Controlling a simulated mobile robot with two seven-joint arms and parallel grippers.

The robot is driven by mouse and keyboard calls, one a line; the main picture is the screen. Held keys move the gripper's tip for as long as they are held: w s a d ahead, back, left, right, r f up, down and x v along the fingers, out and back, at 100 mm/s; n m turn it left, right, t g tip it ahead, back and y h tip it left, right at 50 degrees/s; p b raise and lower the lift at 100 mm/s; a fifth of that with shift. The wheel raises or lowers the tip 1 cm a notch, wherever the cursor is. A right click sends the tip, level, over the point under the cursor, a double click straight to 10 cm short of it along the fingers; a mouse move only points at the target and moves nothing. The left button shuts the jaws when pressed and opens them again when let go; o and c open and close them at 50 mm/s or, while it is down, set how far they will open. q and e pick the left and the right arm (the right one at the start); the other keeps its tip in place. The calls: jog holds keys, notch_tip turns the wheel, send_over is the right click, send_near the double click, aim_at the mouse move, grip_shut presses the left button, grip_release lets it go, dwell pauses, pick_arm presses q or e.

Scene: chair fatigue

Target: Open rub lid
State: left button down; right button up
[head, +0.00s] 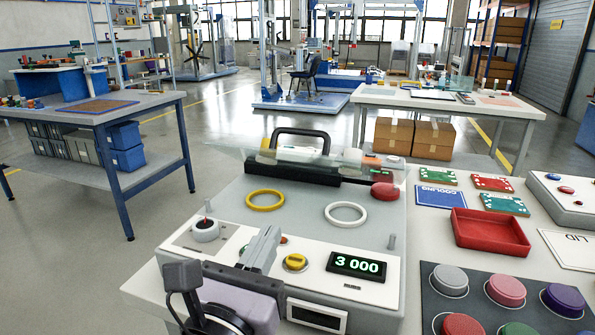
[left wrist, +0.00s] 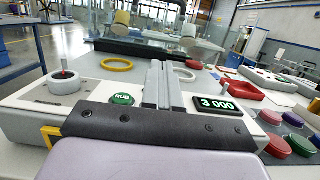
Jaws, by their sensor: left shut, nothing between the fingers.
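A grey and white machine stands on the bench in front of me. At its back is a clear panel (head: 230,152), apparently the rub lid, near a black arched handle (head: 300,132) and a black bar (head: 285,172). I cannot tell whether the lid is open. A green RUB button (left wrist: 122,99) shows in the left wrist view, left of my fingers. My left gripper (head: 268,240) is shut and empty over the front panel, well short of the handle. It also shows in the left wrist view (left wrist: 158,72). My right gripper is not in view.
A yellow ring (head: 265,200) and a white ring (head: 345,213) lie on the machine's top. A red tray (head: 490,232) and coloured buttons (head: 507,290) are at the right.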

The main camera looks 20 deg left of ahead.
pick_arm(q)
jog(key=shift+w, duration=0.45)
send_near(303, 158)
jog(key=w+f, duration=0.2)
jog(key=w, duration=0.1)
jog(key=shift+f+b, duration=0.1)
jog(key=shift+b, duration=0.3)
jog(key=shift+w+d+r+p, duration=0.1)
jog(key=shift+w+r+p, duration=0.05)
jog(key=shift+w+r, duration=0.6)
jog(key=shift+w+r+p, duration=0.15)
jog(key=shift+w+r, duration=0.35)
jog(key=shift+r, duration=0.45)
